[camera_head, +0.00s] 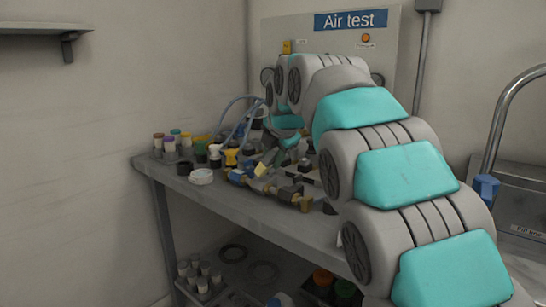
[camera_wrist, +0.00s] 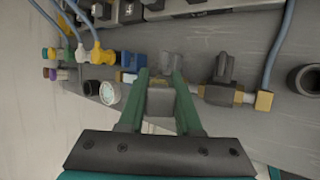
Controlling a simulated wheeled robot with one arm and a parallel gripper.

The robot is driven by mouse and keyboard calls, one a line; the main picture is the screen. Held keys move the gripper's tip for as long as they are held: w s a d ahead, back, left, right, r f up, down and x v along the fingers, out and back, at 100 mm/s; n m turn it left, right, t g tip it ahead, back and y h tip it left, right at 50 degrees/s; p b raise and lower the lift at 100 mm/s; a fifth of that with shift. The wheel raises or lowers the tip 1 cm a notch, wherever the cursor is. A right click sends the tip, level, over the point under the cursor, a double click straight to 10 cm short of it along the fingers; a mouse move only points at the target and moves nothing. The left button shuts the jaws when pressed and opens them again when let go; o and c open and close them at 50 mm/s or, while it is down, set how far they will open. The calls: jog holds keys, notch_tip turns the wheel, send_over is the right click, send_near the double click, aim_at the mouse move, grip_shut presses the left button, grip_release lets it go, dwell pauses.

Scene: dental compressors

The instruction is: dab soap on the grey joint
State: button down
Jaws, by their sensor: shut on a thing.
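My gripper (camera_wrist: 160,78) points at the row of fittings on the bench, with its two green fingers shut on a small grey block (camera_wrist: 160,104). I cannot tell for sure whether this block is the soap dabber. A grey fitting (camera_wrist: 168,65) shows just beyond the fingertips, in line with brass and dark valve parts (camera_wrist: 222,90). I cannot tell whether it is the grey joint or whether the held block touches it. In the head view my arm hides part of the fittings, and a pale yellow piece (camera_head: 262,170) shows near my gripper.
The bench (camera_head: 250,217) also bears a white round tub (camera_head: 201,177), a dark ring (camera_head: 184,168) and colour-capped bottles (camera_head: 170,145) at its left end. Blue hoses (camera_wrist: 278,45) arch over the fittings. A panel marked Air test (camera_head: 350,21) stands behind.

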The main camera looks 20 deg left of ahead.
jog(key=shift+f+b, duration=0.4)
jog(key=shift+f, duration=0.1)
dwell(0.9)
notch_tip(320, 180, up, 7)
jog(key=p, duration=0.2)
jog(key=shift+p, duration=0.4)
dwell(0.4)
